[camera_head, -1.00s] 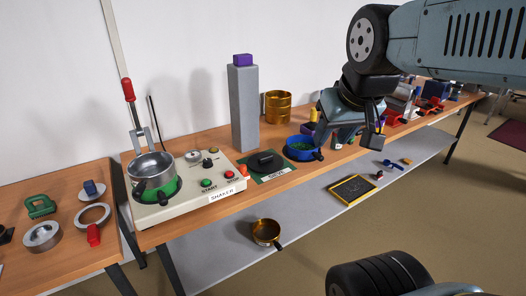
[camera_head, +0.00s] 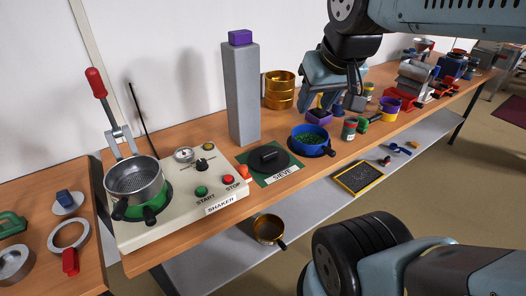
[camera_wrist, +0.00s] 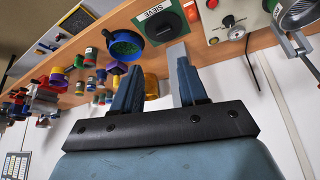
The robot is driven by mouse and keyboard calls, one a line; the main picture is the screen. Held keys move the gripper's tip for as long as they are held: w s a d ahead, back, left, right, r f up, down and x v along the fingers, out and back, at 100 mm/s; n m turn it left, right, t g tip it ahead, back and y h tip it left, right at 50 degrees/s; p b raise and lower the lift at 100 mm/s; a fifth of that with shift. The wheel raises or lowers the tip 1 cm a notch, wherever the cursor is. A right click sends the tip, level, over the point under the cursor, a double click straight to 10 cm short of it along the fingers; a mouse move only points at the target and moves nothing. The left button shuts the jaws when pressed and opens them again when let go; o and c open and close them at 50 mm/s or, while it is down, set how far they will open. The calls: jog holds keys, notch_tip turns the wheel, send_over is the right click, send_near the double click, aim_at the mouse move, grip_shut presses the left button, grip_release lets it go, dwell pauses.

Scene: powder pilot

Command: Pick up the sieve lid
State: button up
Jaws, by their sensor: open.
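The sieve lid (camera_head: 268,158) is a black disc with a bar handle. It lies on a green mat (camera_head: 284,178) labelled SIEVE, between the shaker and a blue bowl. It also shows in the wrist view (camera_wrist: 164,27), near the top, beyond my fingers. My gripper (camera_head: 335,108) is above the bench, to the right of the lid and beyond the blue bowl in the head view. In the wrist view the two fingers of my gripper (camera_wrist: 158,78) stand apart with nothing held between them. The lid is apart from my gripper.
The shaker (camera_head: 190,190) holds a metal sieve pan (camera_head: 135,182) at left. A tall grey post (camera_head: 243,95) with a purple block stands behind the lid. The blue bowl (camera_head: 308,140) of green grains sits right of it. A brass cylinder (camera_head: 279,90) stands behind.

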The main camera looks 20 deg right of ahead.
jog(key=shift+o, duration=1.4)
jog(key=shift+w, duration=0.15)
jog(key=o, duration=0.7)
jog(key=shift+n+g, duration=0.5)
jog(key=shift+g, duration=0.3)
jog(key=w, duration=0.2)
jog(key=w+f, duration=0.1)
jog(key=w, duration=0.5)
jog(key=shift+a+f, duration=0.15)
jog(key=shift+f, duration=0.2)
jog(key=shift+o, duration=0.5)
jog(key=w+f+g, duration=0.1)
jog(key=w+f, duration=0.2)
jog(key=w, duration=0.2)
jog(key=shift+w+n, duration=0.3)
jog(key=shift+w, duration=0.1)
jog(key=n+g, duration=0.2)
jog(key=g, duration=0.1)
send_over(269, 152)
notch_tip(269, 152, down, 16)
notch_tip(269, 152, down, 13)
jog(key=shift+w+f, duration=0.1)
jog(key=shift+f, duration=0.1)
